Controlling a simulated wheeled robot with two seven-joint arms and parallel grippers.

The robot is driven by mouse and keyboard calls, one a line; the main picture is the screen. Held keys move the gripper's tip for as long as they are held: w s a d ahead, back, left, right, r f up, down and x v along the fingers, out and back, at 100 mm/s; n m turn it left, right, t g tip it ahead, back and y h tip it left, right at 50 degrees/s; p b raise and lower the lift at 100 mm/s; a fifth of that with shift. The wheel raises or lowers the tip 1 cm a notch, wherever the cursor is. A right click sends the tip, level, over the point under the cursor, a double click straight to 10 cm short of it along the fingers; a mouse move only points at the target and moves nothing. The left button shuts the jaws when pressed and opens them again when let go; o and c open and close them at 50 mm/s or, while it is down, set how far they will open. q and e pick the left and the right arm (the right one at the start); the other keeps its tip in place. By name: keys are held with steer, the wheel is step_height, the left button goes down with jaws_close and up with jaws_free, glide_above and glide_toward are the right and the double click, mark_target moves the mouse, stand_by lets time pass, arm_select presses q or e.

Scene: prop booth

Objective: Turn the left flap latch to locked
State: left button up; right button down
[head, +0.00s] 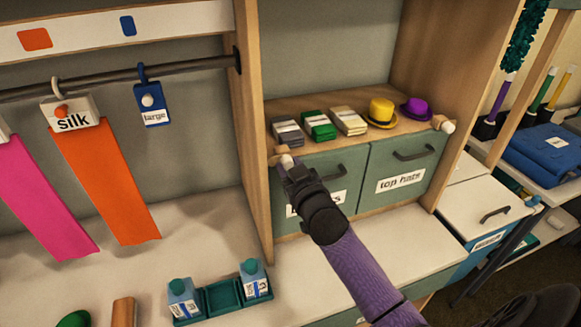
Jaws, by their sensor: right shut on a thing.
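The left flap (325,168) is a green-grey door with a dark handle, mostly behind my right arm, and its label is partly hidden. Its latch (279,154) is a small wooden piece with a pale end at the flap's upper left corner. My right gripper (288,166) is shut on this latch and covers part of it, so I cannot tell exactly how it is turned. The right flap (405,166), labelled "top hats", is closed, with a similar latch (443,124) at its upper right corner. My left gripper is not in view.
Above the flaps, a wooden shelf (345,103) holds folded packs, a yellow hat (381,112) and a purple hat (416,108). A green tray (222,296) with two bottles stands on the counter below. Pink and orange silks (107,185) hang at the left.

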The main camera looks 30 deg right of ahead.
steer(key=shift+r+n+p, duration=0.1)
steer(key=shift+n+p, duration=0.35)
steer(key=shift+n, duration=0.35)
steer(key=shift+n+p, duration=0.35)
steer(key=shift+n, duration=0.35)
steer(key=n+p, duration=0.1)
steer(key=n, duration=0.1)
steer(key=shift+n, duration=0.4)
steer(key=shift+n+g, duration=0.3)
steer(key=shift+n, duration=0.6)
steer(key=n+p, duration=0.1)
steer(key=n, duration=0.4)
steer(key=shift+n, duration=0.4)
steer(key=n, duration=0.3)
steer(key=shift+h, duration=0.3)
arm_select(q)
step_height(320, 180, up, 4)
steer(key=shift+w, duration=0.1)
arm_select(e)
steer(key=shift+n, duration=0.3)
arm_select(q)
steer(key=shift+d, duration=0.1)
arm_select(e)
steer(key=shift+g, duration=0.3)
